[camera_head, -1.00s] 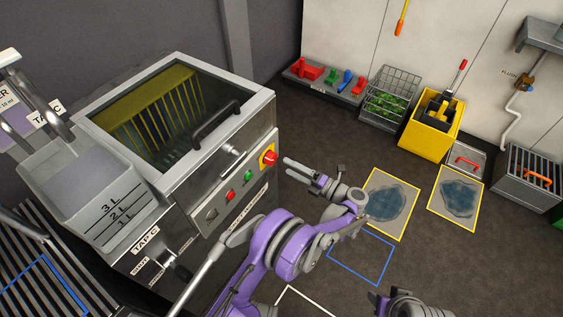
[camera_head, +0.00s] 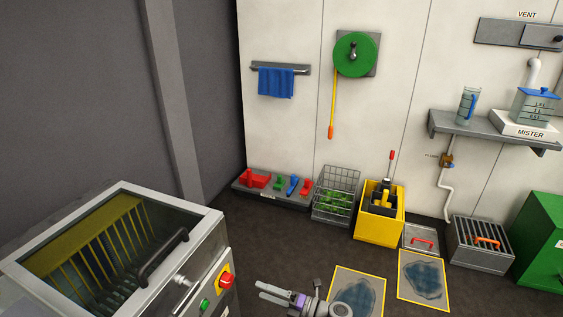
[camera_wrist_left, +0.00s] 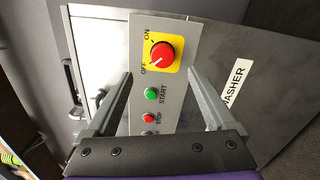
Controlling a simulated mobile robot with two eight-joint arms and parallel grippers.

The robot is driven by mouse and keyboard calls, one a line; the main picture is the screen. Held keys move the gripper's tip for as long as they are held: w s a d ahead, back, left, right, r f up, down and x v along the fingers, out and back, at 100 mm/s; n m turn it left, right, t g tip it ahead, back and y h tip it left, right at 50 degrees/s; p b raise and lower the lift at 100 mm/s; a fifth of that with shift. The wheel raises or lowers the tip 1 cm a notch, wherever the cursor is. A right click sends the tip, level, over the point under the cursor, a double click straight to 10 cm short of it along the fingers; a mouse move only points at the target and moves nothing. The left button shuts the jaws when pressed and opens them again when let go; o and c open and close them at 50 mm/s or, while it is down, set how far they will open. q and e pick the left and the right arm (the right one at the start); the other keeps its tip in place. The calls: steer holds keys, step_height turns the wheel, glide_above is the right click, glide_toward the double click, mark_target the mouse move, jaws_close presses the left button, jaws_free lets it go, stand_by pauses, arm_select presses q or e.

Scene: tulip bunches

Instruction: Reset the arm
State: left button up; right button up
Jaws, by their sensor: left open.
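My left gripper (camera_head: 260,291) is low in the head view, just right of the washer's front panel. Its two fingers are apart, with nothing between them, and point left. The left wrist view also shows the open fingers (camera_wrist_left: 160,78), on either side of the panel in the picture. The washer (camera_head: 205,252) is a steel machine with a glass lid. Its red knob (camera_head: 225,281) sits on a yellow plate; in the left wrist view the knob's (camera_wrist_left: 162,53) white mark points down-left, on the OFF side. Green START (camera_wrist_left: 152,93) and red STOP (camera_wrist_left: 148,118) buttons are below. My right gripper is out of view.
Along the back wall stand a grey tray with coloured tools (camera_head: 256,195), a wire basket (camera_head: 334,181), a yellow bin (camera_head: 376,230) and a grated box (camera_head: 480,258). Yellow-edged floor mats (camera_head: 360,272) lie right of the gripper. A green cabinet (camera_head: 540,250) is far right.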

arm_select(q)
steer(key=w+a+r+m+t+h, duration=0.15)
steer(key=w+r+m+t, duration=0.25)
steer(key=r, duration=0.4)
steer(key=w+a+r+m+t+h, duration=0.1)
steer(key=w+r+m+t+h, duration=0.1)
steer(key=w+r+m+t, duration=0.45)
steer(key=s+d+r+m+t+h, duration=0.15)
steer(key=s+r+m+h, duration=0.25)
steer(key=r+m+h, duration=0.65)
steer(key=s+a+f+m+g+h, duration=0.1)
steer(key=s+a+f+m+g, duration=0.4)
steer(key=s, duration=0.8)
steer(key=s+a+f+m+g+h, duration=0.15)
steer(key=s+f+m+g, duration=0.4)
steer(key=s, duration=0.85)
steer(key=s+a+f+m+g, duration=0.35)
steer(key=s+f, duration=0.45)
steer(key=s, duration=0.5)
step_height(320, 180, up, 26)
steer(key=w+t+p, duration=0.1)
steer(key=p, duration=2.1)
steer(key=shift+a+f+n, duration=0.15)
steer(key=shift+a+n, duration=0.15)
steer(key=shift+n, duration=0.1)
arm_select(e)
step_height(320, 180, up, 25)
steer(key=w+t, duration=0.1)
